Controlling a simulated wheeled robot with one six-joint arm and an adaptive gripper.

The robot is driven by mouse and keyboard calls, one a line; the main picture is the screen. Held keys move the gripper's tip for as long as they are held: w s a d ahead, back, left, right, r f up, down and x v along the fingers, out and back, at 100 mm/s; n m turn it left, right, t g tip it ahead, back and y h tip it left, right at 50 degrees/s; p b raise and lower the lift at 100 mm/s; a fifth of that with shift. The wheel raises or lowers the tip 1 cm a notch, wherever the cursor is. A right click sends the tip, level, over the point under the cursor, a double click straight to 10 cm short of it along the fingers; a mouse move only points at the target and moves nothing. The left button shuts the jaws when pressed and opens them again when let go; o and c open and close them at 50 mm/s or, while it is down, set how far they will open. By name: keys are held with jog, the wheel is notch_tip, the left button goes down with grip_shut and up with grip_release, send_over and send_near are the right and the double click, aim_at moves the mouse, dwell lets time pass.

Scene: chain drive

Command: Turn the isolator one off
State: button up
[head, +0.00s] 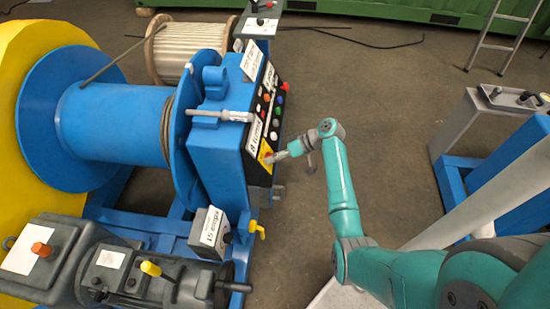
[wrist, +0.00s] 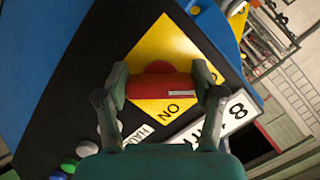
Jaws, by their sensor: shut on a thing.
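The isolator is a red rotary handle (wrist: 150,88) on a yellow square plate (wrist: 150,45), which sits on a black panel in the wrist view. A pale mark shows near the right end of the handle, and the letters "ON" are printed just below it. My gripper (wrist: 163,84) is shut on the handle, one finger at each end. In the head view my gripper (head: 277,156) reaches the yellow plate (head: 264,150) at the near end of the blue machine's sloping panel. The handle itself is too small and covered to read there.
The black panel (head: 273,115) carries several coloured buttons and white labels beyond the plate. A label with "8" (wrist: 236,112) lies beside the plate. A yellow-handled valve (head: 257,229) and a grey box (head: 209,234) stand nearer.

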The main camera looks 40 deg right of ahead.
jog(key=o, duration=1.1)
jog(key=shift+o, duration=0.2)
jog(key=v, duration=1.2)
jog(key=shift+a, duration=0.1)
